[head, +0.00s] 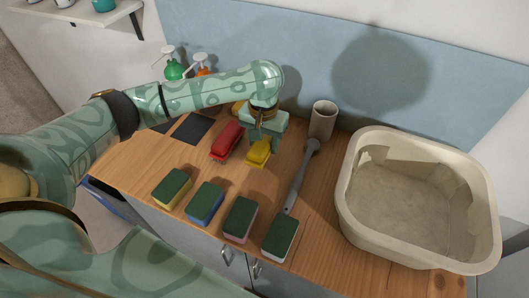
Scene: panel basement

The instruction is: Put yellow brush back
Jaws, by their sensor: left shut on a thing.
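The yellow brush (258,153) is on the wooden counter in the middle of the head view, beside a red brush (226,141) to its left. My left gripper (266,135) points down over the yellow brush and is shut on it. The gripper hides the brush's far part. Whether the brush touches the counter is hard to tell. Another yellow thing (239,107) shows partly behind my left wrist. My right gripper is not in view.
Several sponges (205,202) lie in a row along the front. A large beige basin (349,213) fills the right. Green (174,69) and orange (202,70) bottles stand behind my arm.

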